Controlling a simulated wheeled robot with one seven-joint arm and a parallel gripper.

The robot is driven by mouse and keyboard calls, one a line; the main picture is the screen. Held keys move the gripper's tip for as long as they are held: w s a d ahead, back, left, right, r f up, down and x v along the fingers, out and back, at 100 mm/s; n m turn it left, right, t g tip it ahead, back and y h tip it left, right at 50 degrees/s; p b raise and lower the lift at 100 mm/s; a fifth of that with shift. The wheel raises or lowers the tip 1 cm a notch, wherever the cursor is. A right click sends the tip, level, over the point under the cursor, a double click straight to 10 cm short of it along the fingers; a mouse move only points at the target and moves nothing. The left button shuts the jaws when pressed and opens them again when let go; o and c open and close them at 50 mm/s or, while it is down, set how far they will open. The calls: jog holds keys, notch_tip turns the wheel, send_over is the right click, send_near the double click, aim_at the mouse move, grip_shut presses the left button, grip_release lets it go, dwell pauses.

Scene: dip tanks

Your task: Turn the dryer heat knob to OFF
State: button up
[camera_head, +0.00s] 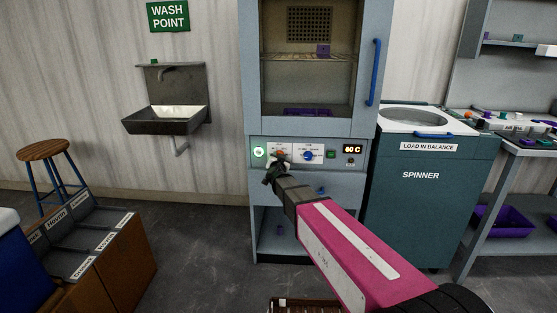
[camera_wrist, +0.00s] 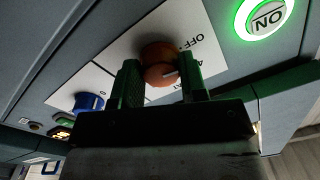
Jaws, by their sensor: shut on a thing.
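The dryer (camera_head: 350,180) is the pale grey-blue cabinet in the middle of the head view. Its control panel has a lit green ON light, an orange-red heat knob (camera_head: 280,153), a blue knob (camera_head: 308,155) and a display reading 60 C. In the wrist view the orange knob (camera_wrist: 158,52) sits between the two fingers of my gripper (camera_wrist: 160,82), which is shut on it. A pale pointer line shows on the knob. OFF is printed on the white plate beside it; the other print is partly hidden by the fingers. In the head view my gripper (camera_head: 275,165) covers part of the knob.
The blue knob (camera_wrist: 88,102) is close beside my gripper in the wrist view, and the lit ON light (camera_wrist: 265,17) is on the other side. The spinner (camera_head: 425,200) stands right of the dryer. A wash basin (camera_head: 165,120) hangs on the left wall.

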jog(key=shift+n, duration=0.9)
jog(key=o, duration=0.9)
jog(key=shift+o, duration=0.2)
jog(key=shift+s, duration=0.1)
jog(key=s, duration=1)
jog(key=shift+s, duration=0.35)
